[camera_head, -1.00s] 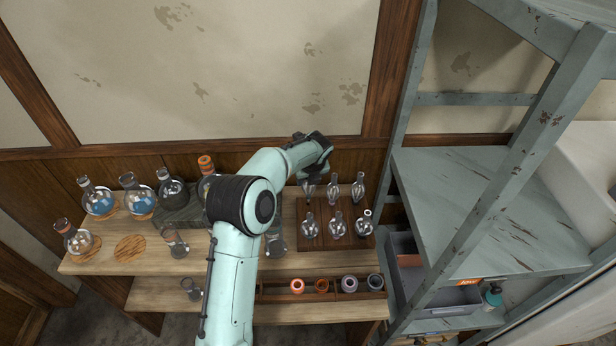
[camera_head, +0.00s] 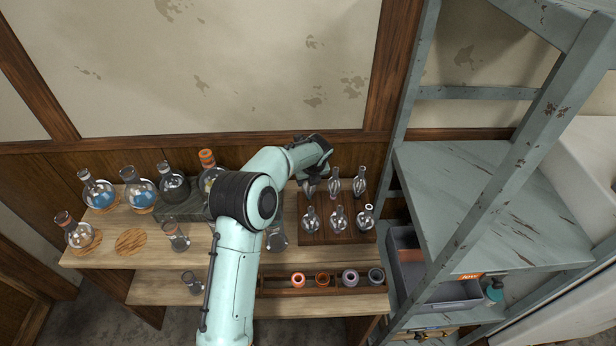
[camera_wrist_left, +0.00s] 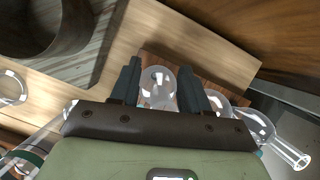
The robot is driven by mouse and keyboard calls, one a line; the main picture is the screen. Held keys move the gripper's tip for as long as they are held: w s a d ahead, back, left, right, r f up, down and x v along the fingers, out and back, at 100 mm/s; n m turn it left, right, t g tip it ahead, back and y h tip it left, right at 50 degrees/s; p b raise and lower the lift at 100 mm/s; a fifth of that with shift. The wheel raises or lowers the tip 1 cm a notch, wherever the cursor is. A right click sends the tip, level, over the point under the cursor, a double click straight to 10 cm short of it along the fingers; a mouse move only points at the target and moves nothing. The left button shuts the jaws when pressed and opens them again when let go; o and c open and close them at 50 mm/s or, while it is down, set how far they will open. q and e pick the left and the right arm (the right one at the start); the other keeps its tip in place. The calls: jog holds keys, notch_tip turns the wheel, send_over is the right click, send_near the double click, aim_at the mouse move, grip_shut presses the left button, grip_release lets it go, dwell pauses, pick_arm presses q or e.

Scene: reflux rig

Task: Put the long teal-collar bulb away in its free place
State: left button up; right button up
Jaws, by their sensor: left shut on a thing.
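My left gripper (camera_head: 314,180) is over the back-left corner of a dark wooden rack (camera_head: 324,238). In the left wrist view its two fingers (camera_wrist_left: 167,88) are shut on a clear glass bulb (camera_wrist_left: 158,84). In the head view that bulb (camera_head: 309,189) shows below the gripper; I cannot tell whether it touches the rack. Several other clear bulbs stand in the rack, such as one at the back middle (camera_head: 334,186) and one at the front left (camera_head: 311,221). My right gripper is not in view.
Flasks with blue liquid (camera_head: 140,192) stand at the left of the wooden shelf. A lower rack (camera_head: 336,291) holds pieces with orange, purple and grey rings; my arm hides its left part. A grey-blue metal shelf unit (camera_head: 470,200) stands close on the right.

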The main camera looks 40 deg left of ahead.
pick_arm(q)
jog(key=o, duration=0.9)
jog(key=shift+o, duration=0.2)
jog(key=v, duration=1.3)
jog(key=shift+r, duration=0.2)
